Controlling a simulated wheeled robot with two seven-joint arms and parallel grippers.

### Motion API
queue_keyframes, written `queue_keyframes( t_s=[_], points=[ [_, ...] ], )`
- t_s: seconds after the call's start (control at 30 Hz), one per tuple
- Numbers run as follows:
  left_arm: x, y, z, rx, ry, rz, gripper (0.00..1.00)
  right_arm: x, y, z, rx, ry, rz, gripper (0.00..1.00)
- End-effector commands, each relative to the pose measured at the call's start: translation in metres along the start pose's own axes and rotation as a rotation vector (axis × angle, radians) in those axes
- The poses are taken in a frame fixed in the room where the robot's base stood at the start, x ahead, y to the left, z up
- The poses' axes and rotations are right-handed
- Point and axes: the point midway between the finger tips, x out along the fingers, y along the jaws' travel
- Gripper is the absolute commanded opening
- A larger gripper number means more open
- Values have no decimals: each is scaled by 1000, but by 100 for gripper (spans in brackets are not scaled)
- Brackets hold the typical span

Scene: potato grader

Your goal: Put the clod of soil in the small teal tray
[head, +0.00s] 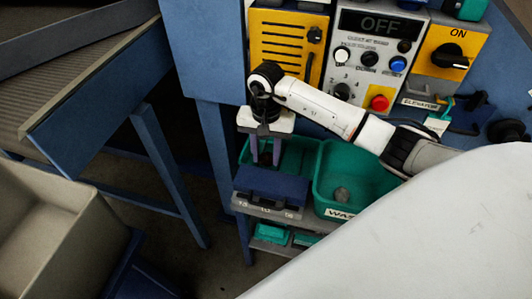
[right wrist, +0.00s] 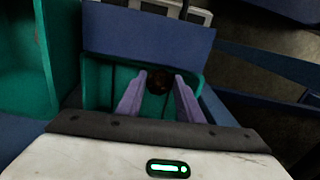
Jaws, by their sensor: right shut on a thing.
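My right gripper (head: 265,158) points down over the small teal tray (head: 294,152) at the sorting station. In the right wrist view its two purple fingers (right wrist: 159,98) are shut on a dark brown clod of soil (right wrist: 158,82). The clod is within the outline of the small teal tray (right wrist: 95,84). I cannot tell whether it touches the tray floor. In the head view the clod is hidden behind the blue block and the fingers. My left gripper is not in view.
A larger teal bin labelled "WAS..." (head: 327,172) stands right of the small tray and holds a grey lump (head: 341,194). A dark blue block (head: 271,185) stands in front of the tray. A control panel (head: 370,60) reading OFF rises behind. A beige crate (head: 50,235) is at left.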

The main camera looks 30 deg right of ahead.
Motion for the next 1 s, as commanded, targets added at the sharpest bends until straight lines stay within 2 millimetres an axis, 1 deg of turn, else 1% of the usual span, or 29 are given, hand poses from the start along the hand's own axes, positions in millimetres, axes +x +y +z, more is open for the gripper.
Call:
queue_keyframes(
  t_s=[0.17, 0.53, 0.57, 0.6, 0.67, 1.0],
  points=[
    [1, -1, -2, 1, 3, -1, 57, -1, 0, 0, -1, 1, -1, 10],
    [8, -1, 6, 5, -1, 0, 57, 11, 0, 0, -2, 1, -1, 11],
    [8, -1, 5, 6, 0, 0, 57, 11, 0, 0, -2, 1, -1, 35],
    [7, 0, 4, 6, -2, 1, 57, 10, 0, 0, -2, 0, -1, 42],
    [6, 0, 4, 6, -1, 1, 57, 10, 0, 0, -2, 0, -1, 52],
    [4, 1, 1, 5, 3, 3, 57, 7, 0, 0, -2, 0, -1, 52]
  ],
)
